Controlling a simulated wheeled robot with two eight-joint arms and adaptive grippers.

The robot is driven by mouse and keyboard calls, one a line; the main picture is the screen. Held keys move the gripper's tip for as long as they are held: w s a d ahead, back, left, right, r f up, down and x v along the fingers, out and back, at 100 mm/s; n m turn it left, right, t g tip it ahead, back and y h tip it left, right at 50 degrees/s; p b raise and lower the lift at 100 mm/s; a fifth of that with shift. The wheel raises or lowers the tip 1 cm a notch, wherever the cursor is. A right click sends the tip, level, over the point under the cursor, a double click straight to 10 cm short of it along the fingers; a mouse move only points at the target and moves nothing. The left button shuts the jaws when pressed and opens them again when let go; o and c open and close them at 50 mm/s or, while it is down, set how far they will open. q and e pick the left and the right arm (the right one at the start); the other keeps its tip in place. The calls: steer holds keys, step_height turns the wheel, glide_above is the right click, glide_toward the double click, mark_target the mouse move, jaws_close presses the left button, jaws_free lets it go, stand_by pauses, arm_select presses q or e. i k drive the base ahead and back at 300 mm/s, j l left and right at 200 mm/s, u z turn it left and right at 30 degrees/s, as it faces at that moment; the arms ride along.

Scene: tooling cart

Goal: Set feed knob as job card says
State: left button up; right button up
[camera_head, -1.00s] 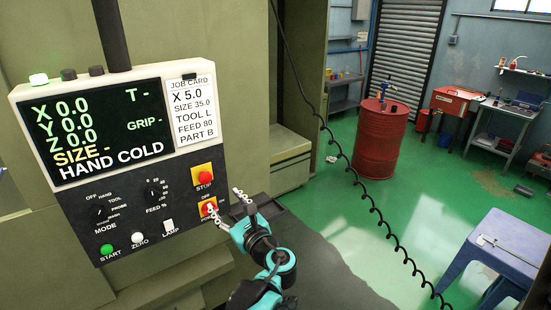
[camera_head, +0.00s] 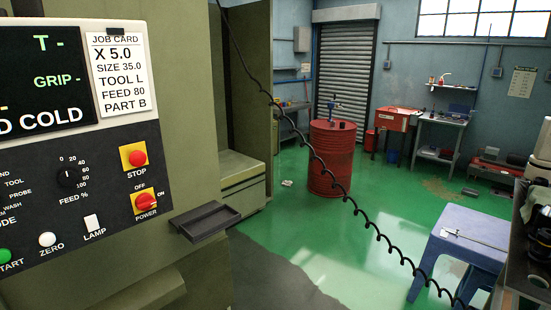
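The feed knob (camera_head: 68,178) is a small black round knob on the dark control panel at the left, with a scale from 0 to 100 and the label FEED % below it. Its pointer is too small to read surely. The job card (camera_head: 118,75) is white, at the panel's upper right, and reads X 5.0, SIZE 35.0, TOOL L, FEED 80, PART B. The display (camera_head: 45,80) beside it is cut off by the left edge and shows GRIP - and part of COLD. Neither of my grippers is in view.
The red stop button (camera_head: 137,158) and red power knob (camera_head: 146,202) sit right of the feed knob. A small dark tray (camera_head: 208,221) juts out below. A coiled black cable (camera_head: 318,158) hangs across the view. A blue stool (camera_head: 462,235) stands at right.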

mark_target(67, 177)
steer(key=u, duration=1.45)
